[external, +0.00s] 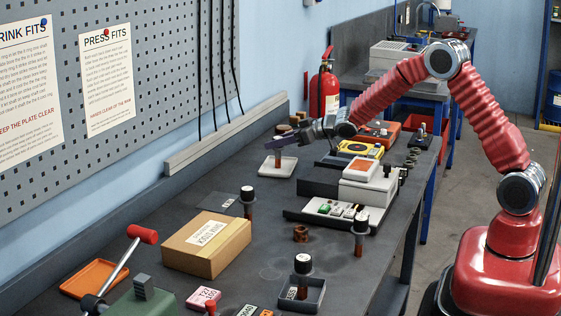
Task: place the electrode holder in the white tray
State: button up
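The white tray (284,172) is a small shallow dish on the far left part of the bench, near the wall rail. My gripper (276,142) reaches in from the right above it, with its fingers pointing left. It appears shut on an electrode holder, whose copper-brown stem (278,158) hangs upright below the fingers, over the tray. I cannot tell whether the stem's lower end touches the tray floor.
A cardboard box (206,244), an orange tray (93,277) and a white-and-black instrument (355,195) occupy the bench. The wall rail (225,135) runs behind the white tray.

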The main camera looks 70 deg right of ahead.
jog(key=shift+o, duration=0.9)
jog(key=shift+r, duration=0.1)
jog(key=v, duration=1.2)
jog(key=s+a+r+m+g+h, duration=0.1)
jog(key=s+a+r+g, duration=0.2)
jog(key=s, duration=0.5)
jog(key=s+a+r+g+h, duration=0.1)
jog(key=s+a+r+h, duration=0.15)
jog(key=s+r, duration=0.45)
jog(key=s+a+f+g+y, duration=0.1)
jog(key=s+a, duration=0.2)
jog(key=s, duration=0.5)
jog(key=s+a+f+g+y, duration=0.1)
jog(key=s+a, duration=0.3)
jog(key=s, duration=0.4)
jog(key=s+a+f+n+g+y, duration=0.1)
jog(key=s+a+f+g, duration=0.1)
jog(key=s, duration=0.7)
jog(key=shift+a, duration=0.75)
